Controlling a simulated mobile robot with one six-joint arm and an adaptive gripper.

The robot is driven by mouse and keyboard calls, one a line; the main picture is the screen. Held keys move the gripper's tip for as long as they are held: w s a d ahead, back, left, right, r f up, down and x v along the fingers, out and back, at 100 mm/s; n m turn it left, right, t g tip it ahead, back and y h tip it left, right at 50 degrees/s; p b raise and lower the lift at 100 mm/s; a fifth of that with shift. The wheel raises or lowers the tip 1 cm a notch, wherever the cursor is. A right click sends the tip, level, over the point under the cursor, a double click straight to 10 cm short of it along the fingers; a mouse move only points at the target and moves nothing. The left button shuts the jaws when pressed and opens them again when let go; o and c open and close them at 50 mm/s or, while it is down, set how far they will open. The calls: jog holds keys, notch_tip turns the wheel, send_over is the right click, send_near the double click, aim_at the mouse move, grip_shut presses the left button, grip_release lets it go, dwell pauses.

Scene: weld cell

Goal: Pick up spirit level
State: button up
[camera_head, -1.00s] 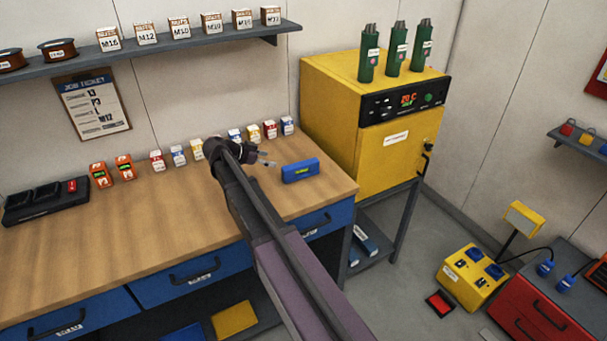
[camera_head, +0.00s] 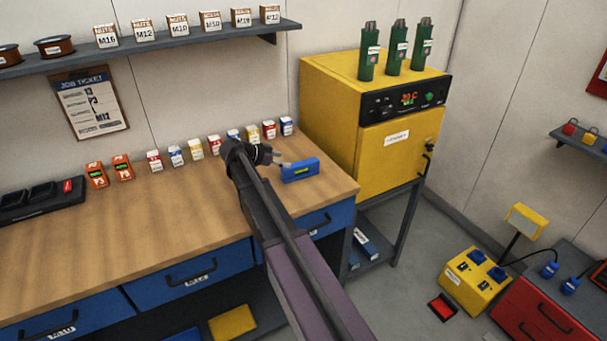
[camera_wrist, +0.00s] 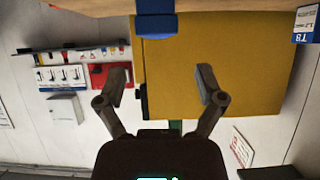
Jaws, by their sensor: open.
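The spirit level (camera_head: 300,171) is a blue block with a yellow-green window, on the wooden workbench (camera_head: 90,225) near its right end. My gripper (camera_head: 278,158) is close to the level's left end in the head view; the arm hides part of it. In the wrist view my gripper (camera_wrist: 161,82) has its two fingers spread wide with nothing between them. The blue end of the spirit level (camera_wrist: 157,16) shows at the top centre, ahead of the fingertips. Whether a finger touches the level cannot be told.
A row of small boxes (camera_head: 196,149) stands behind along the wall. A yellow oven (camera_head: 335,115) with green canisters on top stands right of the bench; it fills much of the wrist view (camera_wrist: 215,55). The bench front-left is clear.

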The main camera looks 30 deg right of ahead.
aim_at(299, 164)
jog(key=shift+b+x, duration=0.35)
jog(key=shift+x, duration=0.9)
jog(key=shift+b+x, duration=1.15)
jog(key=shift+x, duration=0.85)
jog(key=shift+s+d+f, duration=0.15)
jog(key=shift+d+f, duration=0.25)
jog(key=shift+d, duration=0.1)
grip_shut()
